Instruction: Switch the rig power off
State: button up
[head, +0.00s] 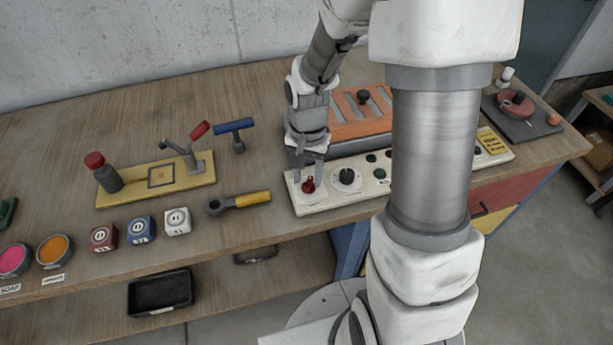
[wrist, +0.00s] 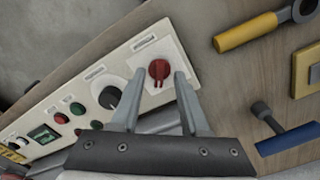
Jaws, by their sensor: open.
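The rig's white control panel (head: 333,199) lies along the bench's front edge and also shows in the wrist view (wrist: 62,99). At its left end in the head view is a red rotary switch (head: 308,185); in the wrist view the red switch (wrist: 159,70) sits on a white plate. A black dial (head: 346,177) is beside it, also in the wrist view (wrist: 109,97). My gripper (head: 309,175) is open above the red switch. In the wrist view its fingertips (wrist: 159,76) appear on either side of the switch; contact cannot be told. Part of the panel is hidden behind my arm.
A yellow-handled wrench (head: 240,202) lies left of the panel, with a blue-handled tool (head: 235,128) behind it. An orange slotted block (head: 350,116) stands behind the panel. Several labelled cubes (head: 141,230) and a yellow clamp board (head: 142,184) are farther left. Bare bench lies between.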

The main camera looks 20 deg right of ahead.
jog(key=shift+f, duration=1)
grip_shut()
